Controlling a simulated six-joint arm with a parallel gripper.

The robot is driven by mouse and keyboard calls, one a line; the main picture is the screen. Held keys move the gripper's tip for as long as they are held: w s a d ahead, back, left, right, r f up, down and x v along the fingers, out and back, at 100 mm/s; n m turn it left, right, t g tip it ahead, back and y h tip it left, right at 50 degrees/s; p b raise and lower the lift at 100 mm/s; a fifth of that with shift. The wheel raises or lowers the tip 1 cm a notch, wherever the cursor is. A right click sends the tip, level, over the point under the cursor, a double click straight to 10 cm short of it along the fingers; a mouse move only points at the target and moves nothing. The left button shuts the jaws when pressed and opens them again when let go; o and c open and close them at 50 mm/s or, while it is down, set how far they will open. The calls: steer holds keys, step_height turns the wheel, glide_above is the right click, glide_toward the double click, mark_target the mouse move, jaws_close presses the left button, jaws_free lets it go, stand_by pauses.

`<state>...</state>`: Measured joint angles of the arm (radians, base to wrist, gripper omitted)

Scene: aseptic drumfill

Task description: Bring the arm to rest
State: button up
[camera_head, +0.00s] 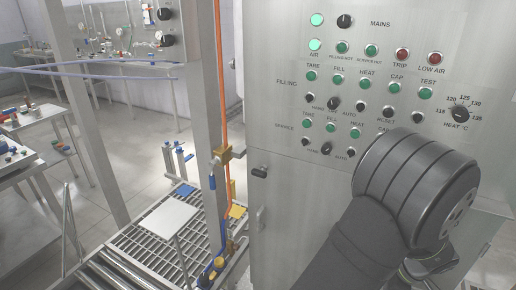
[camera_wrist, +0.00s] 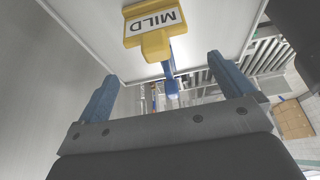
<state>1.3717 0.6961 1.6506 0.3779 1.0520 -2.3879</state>
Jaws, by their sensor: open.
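My gripper (camera_wrist: 160,68) shows in the wrist view with its two blue fingers spread wide apart. It is open, with nothing seen gripped between the fingers. A yellow block with a white label reading MILD (camera_wrist: 150,28) lies beyond the fingertips, with a blue lever-like part (camera_wrist: 170,85) below it. I cannot tell how far the fingertips are from it. In the head view my dark arm fills the lower right, in front of the control panel, and it hides my fingers there.
The grey control cabinet (camera_head: 290,110) with lamps, buttons and knobs stands close behind my arm. A metal post (camera_head: 190,90) and orange pipe (camera_head: 221,80) stand left of it. A roller and grating platform (camera_head: 130,245) holds a white plate (camera_head: 168,219). Benches stand far left, with open floor between.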

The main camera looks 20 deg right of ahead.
step_height(320, 180, up, 2)
steer(key=shift+d, duration=0.15)
steer(key=s+d+r+m+t+h, duration=0.1)
steer(key=s+d+r+m+h, duration=0.25)
steer(key=d+r+m, duration=0.8)
steer(key=s+d+r+m+h, duration=0.1)
steer(key=s+d+r+m, duration=0.2)
steer(key=r, duration=0.5)
steer(key=s+d+r+m+g+h, duration=0.1)
steer(key=s+d+r, duration=0.2)
steer(key=d+r, duration=0.35)
steer(key=s+d+r+m+h, duration=0.1)
steer(key=s+d+r+m, duration=0.2)
steer(key=r, duration=0.7)
steer(key=w+d+f, duration=0.1)
steer(key=w+f, duration=0.2)
steer(key=w, duration=0.2)
steer(key=shift+n, duration=0.25)
